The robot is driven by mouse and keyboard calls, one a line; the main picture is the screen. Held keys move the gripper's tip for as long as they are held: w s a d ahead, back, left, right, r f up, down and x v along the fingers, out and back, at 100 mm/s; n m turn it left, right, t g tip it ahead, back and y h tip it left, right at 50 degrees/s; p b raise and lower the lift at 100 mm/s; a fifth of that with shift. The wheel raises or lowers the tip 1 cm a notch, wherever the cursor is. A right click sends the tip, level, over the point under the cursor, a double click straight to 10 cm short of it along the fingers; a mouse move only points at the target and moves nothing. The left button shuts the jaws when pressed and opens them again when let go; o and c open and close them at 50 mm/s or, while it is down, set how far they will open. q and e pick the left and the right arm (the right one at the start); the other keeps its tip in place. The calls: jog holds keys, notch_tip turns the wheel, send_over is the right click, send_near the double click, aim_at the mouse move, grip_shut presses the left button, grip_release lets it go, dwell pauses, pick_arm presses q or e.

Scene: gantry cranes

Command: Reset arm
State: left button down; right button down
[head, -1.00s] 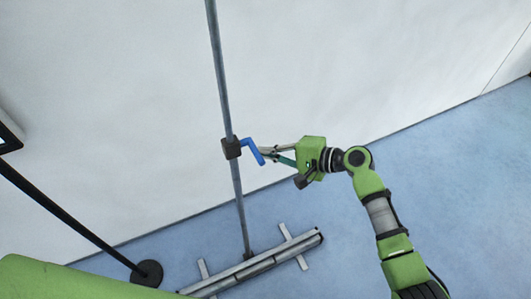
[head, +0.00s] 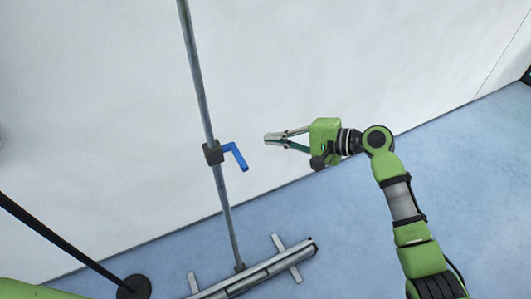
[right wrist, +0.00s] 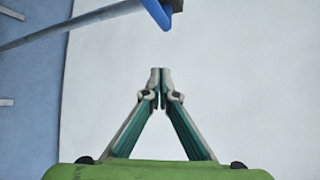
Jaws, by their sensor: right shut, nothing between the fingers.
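My right gripper (head: 270,138) is shut and empty in front of the white wall. It points left toward a blue crank handle (head: 236,156), with a clear gap between them. The handle sits on a dark block (head: 213,152) on a grey upright pole (head: 198,85). In the right wrist view, the fingertips (right wrist: 161,75) meet at the middle, and the blue handle (right wrist: 154,12) shows at the top edge, apart from them. My left gripper is not in view.
The pole stands on a grey metal base (head: 255,276) with crossbars on the blue floor (head: 345,240). A black pole with a round foot (head: 134,288) stands at the lower left. The white wall (head: 370,60) fills the back. The space around my right gripper is free.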

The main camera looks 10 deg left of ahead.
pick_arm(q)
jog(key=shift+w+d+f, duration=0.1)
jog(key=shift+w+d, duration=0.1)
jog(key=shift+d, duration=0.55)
pick_arm(e)
jog(key=shift+w+d+r, duration=0.15)
jog(key=shift+d+r, duration=0.25)
jog(key=shift+r, duration=0.1)
